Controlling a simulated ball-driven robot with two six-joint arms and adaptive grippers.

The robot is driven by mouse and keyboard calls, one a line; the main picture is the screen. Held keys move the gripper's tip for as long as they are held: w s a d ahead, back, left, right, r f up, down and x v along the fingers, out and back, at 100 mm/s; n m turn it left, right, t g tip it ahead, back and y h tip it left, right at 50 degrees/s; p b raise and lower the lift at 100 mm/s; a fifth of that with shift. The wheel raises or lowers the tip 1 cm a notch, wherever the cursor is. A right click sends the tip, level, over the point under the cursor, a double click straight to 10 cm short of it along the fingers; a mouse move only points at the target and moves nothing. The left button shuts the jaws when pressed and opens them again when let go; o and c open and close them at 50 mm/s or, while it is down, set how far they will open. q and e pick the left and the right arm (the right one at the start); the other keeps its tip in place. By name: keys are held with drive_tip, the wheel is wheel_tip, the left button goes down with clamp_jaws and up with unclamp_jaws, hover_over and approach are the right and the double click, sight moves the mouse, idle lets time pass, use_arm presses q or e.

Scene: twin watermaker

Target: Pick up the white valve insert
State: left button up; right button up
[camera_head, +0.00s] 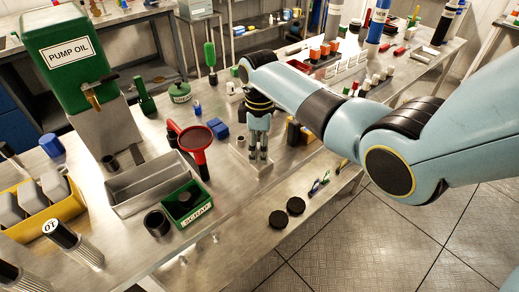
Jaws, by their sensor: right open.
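My right gripper (258,156) points down over the steel bench, its arm reaching in from the right. Its two fingers are apart. A small pale cylinder (240,142) stands just left of the gripper; it may be the white valve insert, but it is too small to be sure. A pale flat plate (244,166) lies beneath the fingertips. I cannot tell whether anything is between the fingers. My left gripper is out of view.
A steel tray (150,184) and green PUMP OIL tank (70,60) are farther left. Bare bench lies in front of the plate.

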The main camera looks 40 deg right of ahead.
clamp_jaws()
idle(0.3)
drive_tip(key=shift+r, duration=0.5)
drive_tip(key=r, duration=0.1)
drive_tip(key=s+r, duration=0.1)
drive_tip(key=r, duration=0.1)
drive_tip(key=shift+d+r, duration=0.15)
drive_tip(key=shift+r, duration=0.15)
drive_tip(key=s+d+r, duration=0.2)
drive_tip(key=s+r, duration=0.4)
drive_tip(key=s, duration=0.4)
drive_tip(key=shift+s+d+r, duration=0.15)
drive_tip(key=shift+s+r, duration=0.05)
drive_tip(key=shift+r, duration=0.05)
